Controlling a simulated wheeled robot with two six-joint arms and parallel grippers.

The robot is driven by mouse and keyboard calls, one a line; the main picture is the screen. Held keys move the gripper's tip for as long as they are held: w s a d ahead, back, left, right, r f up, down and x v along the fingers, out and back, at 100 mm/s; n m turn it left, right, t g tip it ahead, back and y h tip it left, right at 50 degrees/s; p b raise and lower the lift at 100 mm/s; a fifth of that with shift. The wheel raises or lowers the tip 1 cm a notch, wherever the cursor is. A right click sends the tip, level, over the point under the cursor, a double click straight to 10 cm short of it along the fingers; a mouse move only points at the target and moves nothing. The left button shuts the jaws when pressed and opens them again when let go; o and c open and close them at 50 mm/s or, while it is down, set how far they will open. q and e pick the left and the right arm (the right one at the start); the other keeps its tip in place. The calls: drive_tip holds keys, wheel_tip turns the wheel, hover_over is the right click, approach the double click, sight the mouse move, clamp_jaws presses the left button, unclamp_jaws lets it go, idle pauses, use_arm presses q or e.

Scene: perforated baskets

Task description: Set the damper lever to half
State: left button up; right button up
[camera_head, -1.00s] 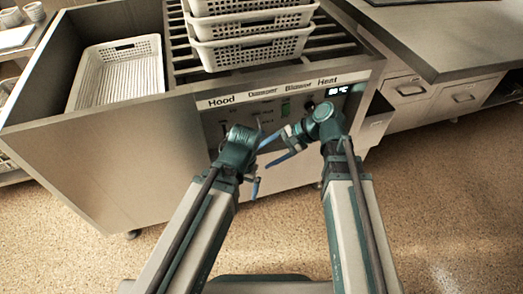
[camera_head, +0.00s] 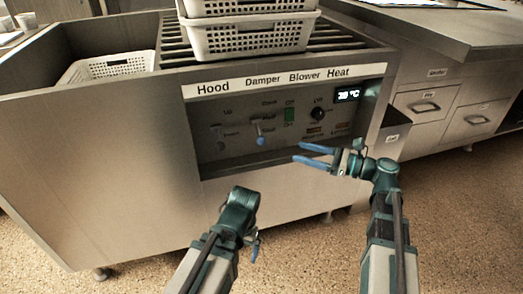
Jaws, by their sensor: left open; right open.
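The damper lever (camera_head: 259,132) sticks out of the control panel below the "Damper" label. Its blue tip sits low, near the lowest of the small marks to its right; its exact setting is too small to tell. My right gripper (camera_head: 299,153) is open and empty. Its two blue fingers point left, in front of the panel's lower right part, to the right of the lever and apart from it in the picture. My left gripper (camera_head: 254,250) hangs low in front of the cabinet, below the panel, with a blue finger pointing down; its fingers are partly hidden.
The hood lever (camera_head: 221,137) is left of the damper lever. Stacked perforated baskets (camera_head: 250,39) stand on top. Open space lies before the panel.

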sight(261, 141)
drive_tip(key=x, duration=1.3)
drive_tip(key=shift+w+a, duration=0.1)
drive_tip(key=shift+a, duration=0.35)
drive_tip(key=shift+c, duration=0.2)
clamp_jaws()
drive_tip(key=shift+r, duration=0.1)
idle(0.5)
